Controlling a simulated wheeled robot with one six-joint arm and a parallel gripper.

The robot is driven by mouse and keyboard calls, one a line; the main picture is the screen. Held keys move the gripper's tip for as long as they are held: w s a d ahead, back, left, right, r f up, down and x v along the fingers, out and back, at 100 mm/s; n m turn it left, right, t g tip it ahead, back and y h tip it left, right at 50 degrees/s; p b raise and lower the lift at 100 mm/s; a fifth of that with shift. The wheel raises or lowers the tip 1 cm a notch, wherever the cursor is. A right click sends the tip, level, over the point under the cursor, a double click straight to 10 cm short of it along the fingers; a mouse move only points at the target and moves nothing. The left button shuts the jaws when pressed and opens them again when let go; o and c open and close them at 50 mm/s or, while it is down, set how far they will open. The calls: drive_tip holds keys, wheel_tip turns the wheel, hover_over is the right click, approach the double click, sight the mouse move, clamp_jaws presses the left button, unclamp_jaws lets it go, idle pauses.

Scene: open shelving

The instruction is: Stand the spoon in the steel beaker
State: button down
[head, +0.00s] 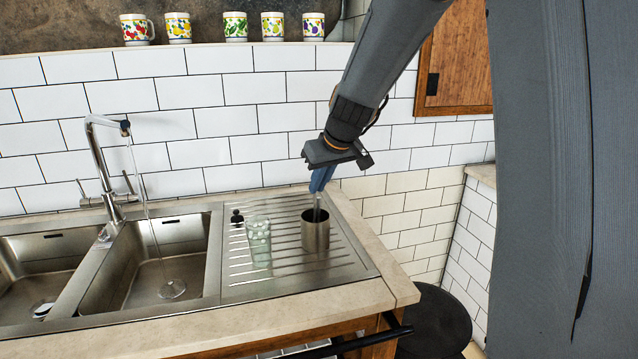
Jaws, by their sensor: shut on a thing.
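The steel beaker (315,236) stands upright on the ribbed drainboard, right of the sink basins. My gripper (321,185) is directly above the beaker, pointing down, with its blue fingers shut on the spoon (317,207). Only a short, thin stretch of the spoon shows between the fingers and the beaker's mouth. Its lower end appears to be inside the beaker's opening, hidden by the rim and wall. Whether it touches the bottom cannot be seen.
A clear glass (259,243) stands just left of the beaker, with a small dark item (237,217) behind it. The tap (104,165) runs into the sink basin (160,272) at left. Patterned mugs (236,27) line the ledge above. The drainboard's right side is clear.

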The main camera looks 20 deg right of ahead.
drive_tip(key=c, duration=1.8)
unclamp_jaws()
drive_tip(key=shift+b+v, duration=0.55)
drive_tip(key=shift+v, duration=3.35)
drive_tip(key=s+f+m+g, duration=0.1)
drive_tip(key=s+f+g, duration=0.1)
drive_tip(key=s+f, duration=0.4)
drive_tip(key=s+a+f+m+g+h, duration=0.1)
drive_tip(key=s+f, duration=0.6)
drive_tip(key=s, duration=0.4)
drive_tip(key=s+f+m+g, duration=0.1)
drive_tip(key=s+f+g, duration=0.1)
drive_tip(key=s+f, duration=0.5)
drive_tip(key=shift+s+a+f+g+h, duration=0.2)
drive_tip(key=shift+s+g+h, duration=0.1)
drive_tip(key=shift+s, duration=0.45)
